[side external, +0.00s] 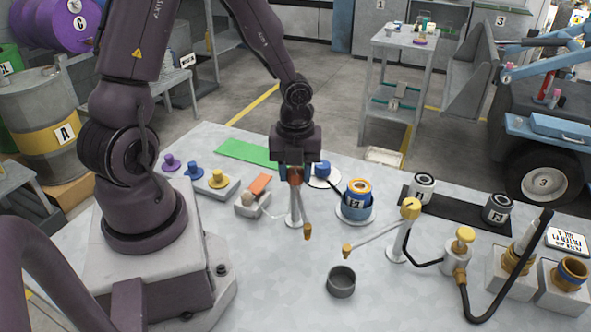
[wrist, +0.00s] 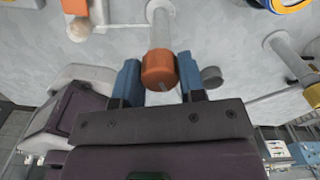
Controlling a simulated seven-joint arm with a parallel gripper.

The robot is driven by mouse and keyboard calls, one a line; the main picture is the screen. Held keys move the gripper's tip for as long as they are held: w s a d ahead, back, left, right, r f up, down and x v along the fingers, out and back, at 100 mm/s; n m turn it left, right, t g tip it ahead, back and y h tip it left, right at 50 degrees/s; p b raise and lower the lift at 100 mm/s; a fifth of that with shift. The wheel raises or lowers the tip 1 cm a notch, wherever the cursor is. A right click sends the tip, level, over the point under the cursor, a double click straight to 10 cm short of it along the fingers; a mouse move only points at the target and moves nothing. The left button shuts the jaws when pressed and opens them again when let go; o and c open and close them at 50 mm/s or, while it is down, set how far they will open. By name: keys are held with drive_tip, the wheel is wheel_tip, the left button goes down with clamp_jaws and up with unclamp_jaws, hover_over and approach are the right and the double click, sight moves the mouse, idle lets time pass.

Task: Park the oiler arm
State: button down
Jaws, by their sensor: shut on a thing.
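My gripper (side external: 298,176) is shut on an orange-brown knob (wrist: 158,68) at the top of a pale upright post (side external: 294,211). In the wrist view, the knob sits between my two blue fingers (wrist: 160,80). A thin arm (side external: 304,213) slants down from the knob to a brown tip (side external: 308,231), which hangs above the bench, pointing toward the front. To the right stands a similar post with a yellow knob (side external: 410,208). Its own thin arm (side external: 376,238) reaches left to a yellow tip. Which one the task means by the oiler arm is not labelled.
A dark grey cup (side external: 341,281) stands on the bench in front. A blue container with an orange top (side external: 357,199) stands right of my gripper. An orange switch block (side external: 257,190) and coloured knobs are at left. A black strip (side external: 455,211) bears two cans. The front-left bench is clear.

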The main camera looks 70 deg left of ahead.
drive_tip(key=c, duration=0.7)
unclamp_jaws()
wheel_tip(320, 180, up, 13)
